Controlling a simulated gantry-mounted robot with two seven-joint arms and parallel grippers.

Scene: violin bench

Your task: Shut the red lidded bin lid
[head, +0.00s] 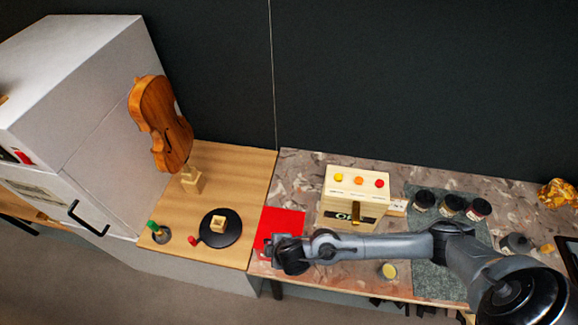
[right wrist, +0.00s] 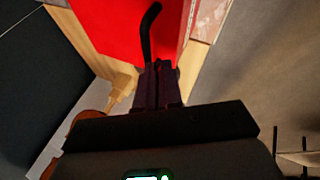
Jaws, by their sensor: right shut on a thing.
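The red lidded bin (head: 283,220) stands at the left end of the stone-topped bench, partly hidden by my right gripper and arm. In the right wrist view a flat red panel of the bin (right wrist: 110,25) fills the upper middle. A black curved handle (right wrist: 149,35) runs across it to my fingertips. My right gripper (right wrist: 158,70) is shut on this handle; in the head view the gripper (head: 274,245) is at the bin's near edge. The angle of the lid and any gap under it cannot be told. My left gripper is not in view.
A wooden box with coloured buttons (head: 352,190) stands right of the bin, behind my right arm. Dark jars (head: 450,206) stand on a grey mat farther right. A wooden table (head: 235,170) on the left holds a violin (head: 160,120) on a stand and a black disc (head: 228,236).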

